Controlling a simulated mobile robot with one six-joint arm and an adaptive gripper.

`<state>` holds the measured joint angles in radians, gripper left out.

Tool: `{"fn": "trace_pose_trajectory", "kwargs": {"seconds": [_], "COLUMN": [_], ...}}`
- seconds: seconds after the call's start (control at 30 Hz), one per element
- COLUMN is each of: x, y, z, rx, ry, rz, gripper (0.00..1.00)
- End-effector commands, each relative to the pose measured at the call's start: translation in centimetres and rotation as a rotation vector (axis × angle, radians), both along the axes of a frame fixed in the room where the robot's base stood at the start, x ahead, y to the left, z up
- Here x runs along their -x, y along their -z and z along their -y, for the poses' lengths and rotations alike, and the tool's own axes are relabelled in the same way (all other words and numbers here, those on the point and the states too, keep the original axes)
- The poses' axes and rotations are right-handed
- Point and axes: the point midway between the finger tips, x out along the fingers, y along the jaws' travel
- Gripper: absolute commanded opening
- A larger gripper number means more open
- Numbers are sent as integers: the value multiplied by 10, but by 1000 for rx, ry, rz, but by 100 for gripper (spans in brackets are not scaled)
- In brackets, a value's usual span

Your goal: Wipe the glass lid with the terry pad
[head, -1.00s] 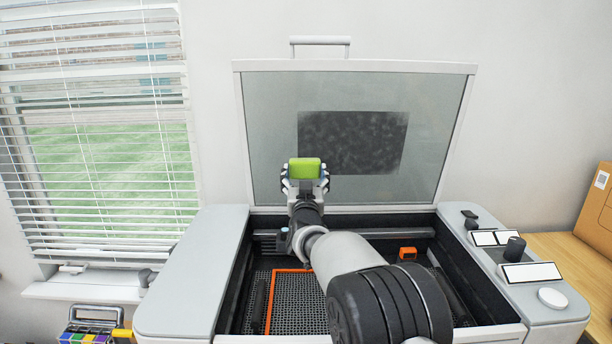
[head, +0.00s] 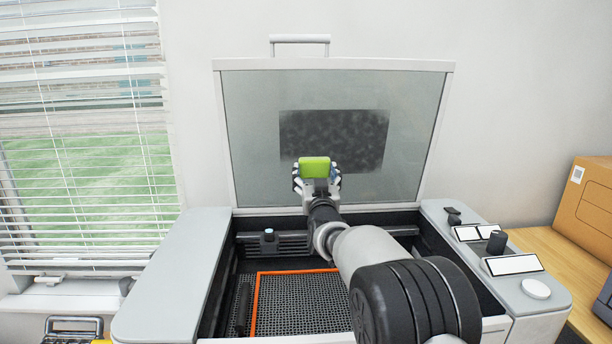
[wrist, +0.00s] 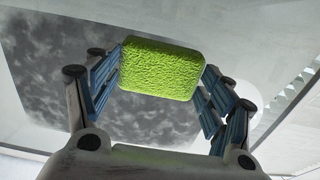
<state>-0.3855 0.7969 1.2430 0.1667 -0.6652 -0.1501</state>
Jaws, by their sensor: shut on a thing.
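The glass lid (head: 250,165) stands raised at the back of the machine, in a pale frame with a handle on top. A dark, sooty patch (head: 335,135) covers the middle of the glass. My gripper (head: 316,175) is shut on the green terry pad (head: 314,167), in front of the patch's lower left part. In the wrist view my gripper's fingers (wrist: 160,88) press on both sides of the pad (wrist: 162,68), and the sooty patch (wrist: 50,60) lies behind and to the left. I cannot tell whether the pad touches the glass.
The open machine bed (head: 295,300) with a dark grid and orange edge lies below the lid. A control panel (head: 515,265) with knobs is at right. A cardboard box (head: 588,215) sits on a wooden table. A window with blinds (head: 85,150) is at left.

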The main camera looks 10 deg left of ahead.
Motion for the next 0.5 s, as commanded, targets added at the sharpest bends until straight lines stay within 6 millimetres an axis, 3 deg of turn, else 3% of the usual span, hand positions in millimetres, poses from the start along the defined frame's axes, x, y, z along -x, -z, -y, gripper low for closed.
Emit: {"fn": "trace_pose_trajectory", "kwargs": {"seconds": [0.5], "x": [-14], "y": [0], "z": [47], "rx": [1], "ry": [3], "rz": [1], "gripper": [55]}}
